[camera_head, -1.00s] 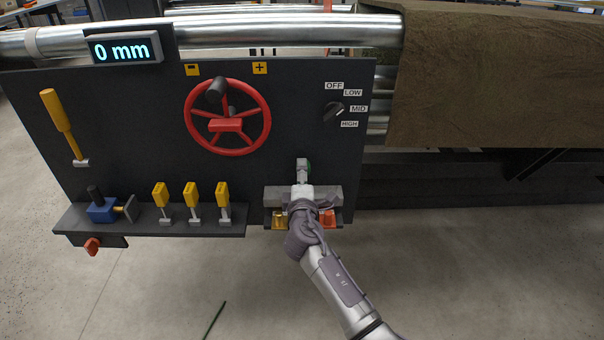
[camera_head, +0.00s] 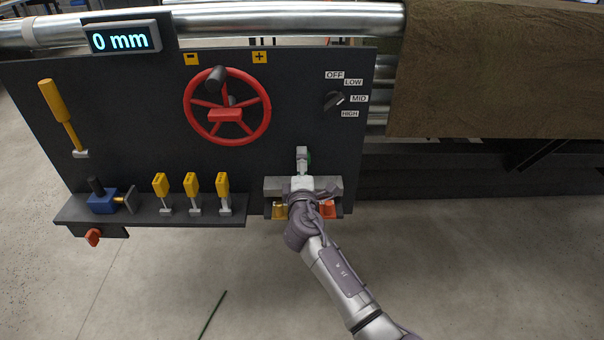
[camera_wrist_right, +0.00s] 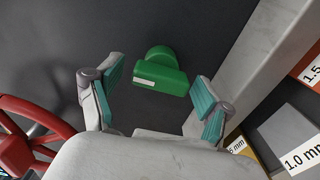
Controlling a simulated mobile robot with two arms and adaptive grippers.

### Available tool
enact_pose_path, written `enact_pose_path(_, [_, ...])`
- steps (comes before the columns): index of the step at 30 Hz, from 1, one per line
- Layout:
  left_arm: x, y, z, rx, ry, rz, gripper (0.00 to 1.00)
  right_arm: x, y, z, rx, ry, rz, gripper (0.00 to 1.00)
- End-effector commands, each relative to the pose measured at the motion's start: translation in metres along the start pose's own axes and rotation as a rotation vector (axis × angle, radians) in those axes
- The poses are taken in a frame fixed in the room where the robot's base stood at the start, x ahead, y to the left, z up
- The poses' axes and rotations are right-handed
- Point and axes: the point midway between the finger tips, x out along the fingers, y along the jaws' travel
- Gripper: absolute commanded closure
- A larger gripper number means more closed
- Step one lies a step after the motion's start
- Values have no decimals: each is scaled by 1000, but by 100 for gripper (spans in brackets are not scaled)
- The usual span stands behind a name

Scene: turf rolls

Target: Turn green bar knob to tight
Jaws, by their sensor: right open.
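The green bar knob (camera_wrist_right: 160,78) shows in the right wrist view on the dark panel, with a small white label on its bar. In the head view only a sliver of the green knob (camera_head: 309,157) shows beside my gripper. My right gripper (camera_wrist_right: 153,92) is open, its teal-padded fingers on either side of the knob and apart from it. In the head view my right gripper (camera_head: 302,157) is in front of the panel, low and right of the red wheel. My left gripper is not in view.
A red handwheel (camera_head: 227,114) is left of the knob; it also shows at the wrist view's left edge (camera_wrist_right: 17,151). A grey holder (camera_head: 331,188) with labelled gauge blocks lies below the knob. A selector switch (camera_head: 334,100) is above right. A display (camera_head: 121,39) reads 0 mm.

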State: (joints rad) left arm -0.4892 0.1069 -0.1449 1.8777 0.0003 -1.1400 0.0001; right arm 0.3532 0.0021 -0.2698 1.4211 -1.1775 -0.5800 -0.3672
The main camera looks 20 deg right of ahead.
Motion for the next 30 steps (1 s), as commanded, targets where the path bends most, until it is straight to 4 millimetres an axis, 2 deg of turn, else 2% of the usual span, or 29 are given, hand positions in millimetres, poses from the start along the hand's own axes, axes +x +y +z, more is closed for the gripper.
enact_pose_path(5, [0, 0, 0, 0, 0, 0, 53, -27, -2, 0, 2, 1, -2, 21])
enact_pose_path(12, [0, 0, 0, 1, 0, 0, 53, -79, -2, -1, 1, 2, -4, 21])
enact_pose_path(16, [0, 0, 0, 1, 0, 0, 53, -100, -1, 0, 1, 1, -3, 21])
enact_pose_path(21, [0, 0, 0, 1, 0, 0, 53, -115, -1, 0, -1, 1, -2, 21])
enact_pose_path(30, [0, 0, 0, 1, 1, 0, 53, -117, 0, 0, -1, 0, -1, 21])
